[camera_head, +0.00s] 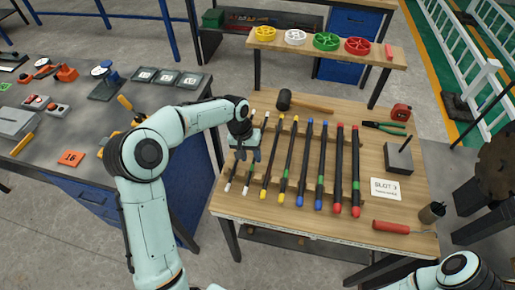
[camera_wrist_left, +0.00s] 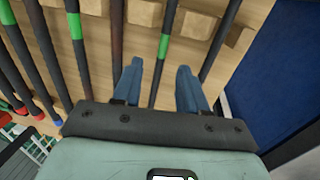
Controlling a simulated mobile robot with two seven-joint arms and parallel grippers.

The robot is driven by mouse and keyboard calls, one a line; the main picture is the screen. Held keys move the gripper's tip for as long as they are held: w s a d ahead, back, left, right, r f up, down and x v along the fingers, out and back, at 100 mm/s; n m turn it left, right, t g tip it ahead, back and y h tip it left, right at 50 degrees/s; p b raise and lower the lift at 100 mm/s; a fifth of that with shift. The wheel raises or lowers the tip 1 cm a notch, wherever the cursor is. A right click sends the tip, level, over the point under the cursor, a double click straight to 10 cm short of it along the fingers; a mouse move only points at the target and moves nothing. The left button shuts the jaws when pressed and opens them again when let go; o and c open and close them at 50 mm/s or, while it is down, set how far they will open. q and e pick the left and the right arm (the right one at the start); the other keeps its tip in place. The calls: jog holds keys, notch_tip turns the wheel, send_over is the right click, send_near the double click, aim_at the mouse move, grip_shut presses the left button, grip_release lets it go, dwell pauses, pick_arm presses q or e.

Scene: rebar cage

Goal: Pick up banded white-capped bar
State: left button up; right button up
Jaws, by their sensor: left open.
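The banded white-capped bar (camera_head: 249,179) lies on the wooden table, second from the left in a row of dark bars. Its white end points toward me, and my left gripper hides part of it. In the left wrist view it is the dark bar with a green band (camera_wrist_left: 163,47), seen between the fingers. My left gripper (camera_head: 249,157) is open and empty above the bar, with its fingers pointing down (camera_wrist_left: 158,85). A plain white-capped bar (camera_head: 230,181) lies just to the left. My right gripper is out of view.
Bars with yellow (camera_head: 265,192), blue (camera_head: 301,199) and red (camera_head: 338,206) caps lie to the right on notched wooden supports. A mallet (camera_head: 284,100) lies behind the row. A slot sign (camera_head: 385,189) and a red-handled tool (camera_head: 391,227) lie at right.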

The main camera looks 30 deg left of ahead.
pick_arm(q)
jog(key=shift+w+d+f, duration=0.15)
jog(key=shift+d+f, duration=0.05)
jog(key=shift+f, duration=0.8)
jog(key=shift+c, duration=0.2)
grip_shut()
jog(key=shift+r, duration=0.15)
